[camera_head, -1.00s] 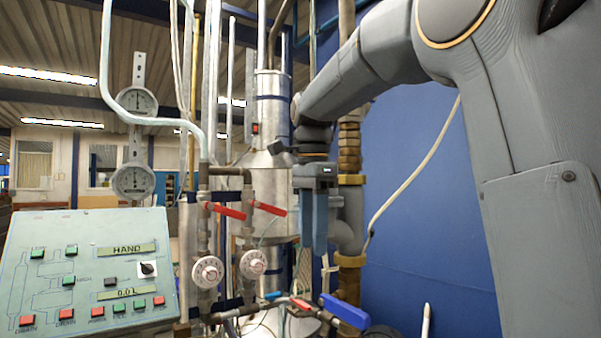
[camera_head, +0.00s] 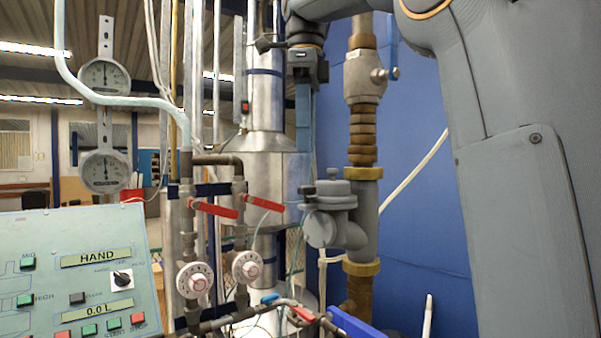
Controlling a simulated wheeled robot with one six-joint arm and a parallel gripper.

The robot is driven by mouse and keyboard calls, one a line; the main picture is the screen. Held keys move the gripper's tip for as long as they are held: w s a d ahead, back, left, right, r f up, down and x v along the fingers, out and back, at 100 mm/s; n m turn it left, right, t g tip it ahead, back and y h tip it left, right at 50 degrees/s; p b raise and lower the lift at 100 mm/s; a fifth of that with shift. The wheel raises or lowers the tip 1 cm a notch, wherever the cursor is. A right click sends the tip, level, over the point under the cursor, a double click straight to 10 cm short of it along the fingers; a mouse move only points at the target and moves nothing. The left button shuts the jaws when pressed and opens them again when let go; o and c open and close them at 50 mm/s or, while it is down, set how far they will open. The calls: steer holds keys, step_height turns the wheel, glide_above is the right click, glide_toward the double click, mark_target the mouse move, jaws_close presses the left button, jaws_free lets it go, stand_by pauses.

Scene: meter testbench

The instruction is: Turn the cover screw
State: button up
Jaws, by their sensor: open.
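A grey meter body with a round cover (camera_head: 321,228) sits at the middle right, joined to the vertical pipe. A small dark knob-like piece (camera_head: 333,173) stands on its top and another small one (camera_head: 307,190) on its left. I cannot tell which part is the cover screw. My gripper (camera_head: 303,148) hangs pointing down above and slightly left of the meter. Its fingers overlap in this view, but it is open and nothing shows between them. It appears apart from the meter, though depth is hard to judge.
A control panel (camera_head: 80,275) stands at lower left. Two red-handled valves (camera_head: 214,209) and two white dials (camera_head: 195,280) stand left of the meter. A blue lever (camera_head: 352,324) lies below it. A brass-fitted pipe (camera_head: 362,130) rises beside my gripper. A blue wall is behind.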

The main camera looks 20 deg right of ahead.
mark_target(305, 186)
steer(key=shift+w, duration=0.3)
steer(key=shift+a+f, duration=0.15)
steer(key=shift+f, duration=0.05)
steer(key=f, duration=0.1)
steer(key=f+p, duration=0.1)
steer(key=f, duration=0.3)
steer(key=shift+d+f, duration=0.2)
steer(key=shift+d, duration=0.05)
steer(key=shift+f+p, duration=0.35)
steer(key=shift+f, duration=0.55)
steer(key=c, duration=1.1)
